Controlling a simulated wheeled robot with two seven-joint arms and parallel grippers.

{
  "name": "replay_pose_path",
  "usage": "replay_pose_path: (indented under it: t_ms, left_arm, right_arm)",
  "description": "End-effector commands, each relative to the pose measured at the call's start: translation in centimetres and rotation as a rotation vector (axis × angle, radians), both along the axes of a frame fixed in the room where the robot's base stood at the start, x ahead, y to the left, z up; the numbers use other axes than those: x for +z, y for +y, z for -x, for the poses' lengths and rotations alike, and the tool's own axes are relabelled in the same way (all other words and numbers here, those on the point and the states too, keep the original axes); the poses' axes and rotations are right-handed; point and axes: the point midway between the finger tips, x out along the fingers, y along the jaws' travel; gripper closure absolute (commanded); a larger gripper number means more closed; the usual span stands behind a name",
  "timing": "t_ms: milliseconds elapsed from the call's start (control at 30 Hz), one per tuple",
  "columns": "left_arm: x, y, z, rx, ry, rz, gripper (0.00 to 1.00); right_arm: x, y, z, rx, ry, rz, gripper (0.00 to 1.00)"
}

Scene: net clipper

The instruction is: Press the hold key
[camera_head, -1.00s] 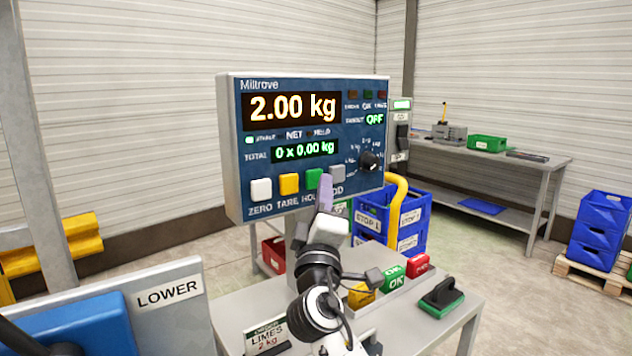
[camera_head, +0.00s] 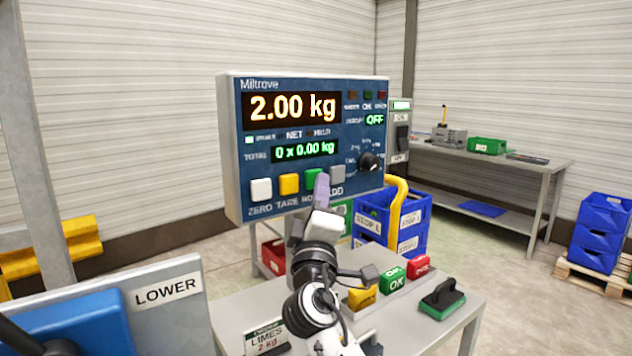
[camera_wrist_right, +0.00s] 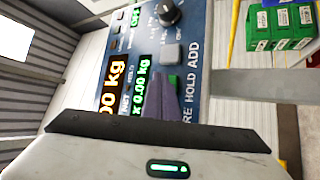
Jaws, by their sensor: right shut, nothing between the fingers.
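The weighing indicator (camera_head: 232,150) stands upright and reads 2.00 kg. Its lower row has a white ZERO key (camera_head: 261,189), a yellow TARE key (camera_head: 289,183), a green HOLD key (camera_head: 311,179) and a grey ADD key (camera_head: 337,174). My right gripper (camera_head: 321,188) is shut and empty, its purple fingertips in front of the panel at the right edge of the HOLD key, covering part of its label. In the wrist view, the fingers (camera_wrist_right: 164,100) partly hide the green key (camera_wrist_right: 174,82). Whether they touch it I cannot tell. My left gripper is not in view.
Below the indicator, a grey table (camera_head: 232,310) bears green, red and yellow blocks and a LIMES card (camera_head: 265,338). A black-and-green stamp-like item (camera_head: 441,300) lies at its right. A LOWER panel (camera_head: 190,318) stands at lower left. Blue crates (camera_head: 412,222) stand behind.

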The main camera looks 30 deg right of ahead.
Motion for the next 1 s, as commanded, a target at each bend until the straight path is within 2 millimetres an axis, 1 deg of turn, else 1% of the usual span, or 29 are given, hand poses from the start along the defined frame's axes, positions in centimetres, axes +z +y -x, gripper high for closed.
replay_pose_path:
  t_ms: [500,833,1000]
  left_arm:
    - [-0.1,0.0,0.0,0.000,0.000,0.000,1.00]
    - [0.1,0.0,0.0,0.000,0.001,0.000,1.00]
    - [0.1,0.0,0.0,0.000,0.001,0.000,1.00]
  right_arm:
    - [0.0,0.0,-0.2,0.001,0.000,0.001,1.00]
    - [0.0,-0.1,1.3,0.002,0.000,-0.001,1.00]
    - [0.0,-0.1,1.4,0.001,0.000,-0.001,1.00]
